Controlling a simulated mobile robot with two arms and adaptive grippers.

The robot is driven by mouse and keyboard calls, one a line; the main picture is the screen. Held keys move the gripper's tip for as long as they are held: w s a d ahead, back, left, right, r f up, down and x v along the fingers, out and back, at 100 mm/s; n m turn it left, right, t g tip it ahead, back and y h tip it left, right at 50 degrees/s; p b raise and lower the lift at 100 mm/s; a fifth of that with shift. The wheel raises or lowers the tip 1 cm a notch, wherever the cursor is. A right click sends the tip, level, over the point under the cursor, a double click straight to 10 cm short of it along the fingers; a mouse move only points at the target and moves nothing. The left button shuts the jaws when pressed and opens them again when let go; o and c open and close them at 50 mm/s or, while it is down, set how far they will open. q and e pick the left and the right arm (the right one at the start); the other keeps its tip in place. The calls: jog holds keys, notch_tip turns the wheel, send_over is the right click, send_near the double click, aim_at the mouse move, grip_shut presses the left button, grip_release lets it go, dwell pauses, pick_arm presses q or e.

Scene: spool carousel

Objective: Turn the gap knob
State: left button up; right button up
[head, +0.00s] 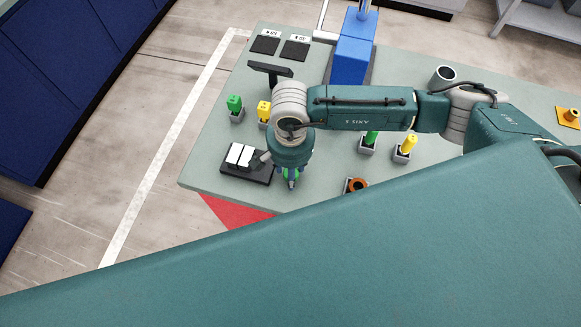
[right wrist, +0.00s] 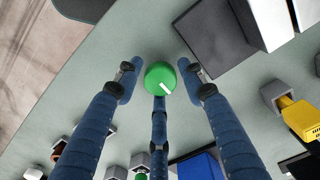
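The round green knob (right wrist: 160,77) with a white pointer mark shows in the right wrist view. The mark points to the lower right. My right gripper (head: 291,184) reaches down over the near left part of the table in the head view, just right of a black block with white plates. In the right wrist view its three blue fingers stand spread around the knob, with small gaps showing at the left and right. The third finger's tip lies close below the knob; I cannot tell if it touches. In the head view the fingers mostly hide the knob. My left gripper is not in view.
The black block (head: 257,176) with white plates stands close beside the gripper on the grey-green table (head: 210,170). Green (head: 235,105) and yellow (head: 264,110) pieces in grey holders stand behind. A blue column (head: 351,50) rises at the back. An orange ring (head: 357,185) lies to the right.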

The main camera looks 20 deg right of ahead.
jog(key=shift+c, duration=0.2)
jog(key=c, duration=0.8)
jog(key=shift+f+m+b, duration=0.25)
jog(key=shift+m+b, duration=0.45)
jog(key=shift+b, duration=0.35)
jog(key=m+b, duration=1.2)
jog(key=b, duration=0.1)
jog(key=shift+b, duration=0.4)
jog(key=m+b, duration=0.3)
jog(key=m, duration=0.1)
jog(key=shift+w+r+m+b, duration=0.1)
jog(key=shift+w+m+b, duration=0.05)
jog(key=shift+m+b, duration=0.2)
pick_arm(q)
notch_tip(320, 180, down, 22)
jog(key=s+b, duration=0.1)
jog(key=b, duration=0.1)
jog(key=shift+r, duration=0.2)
pick_arm(e)
jog(key=shift+r+m, duration=0.2)
jog(key=shift+m, duration=1.65)
jog(key=shift+w+r, duration=0.1)
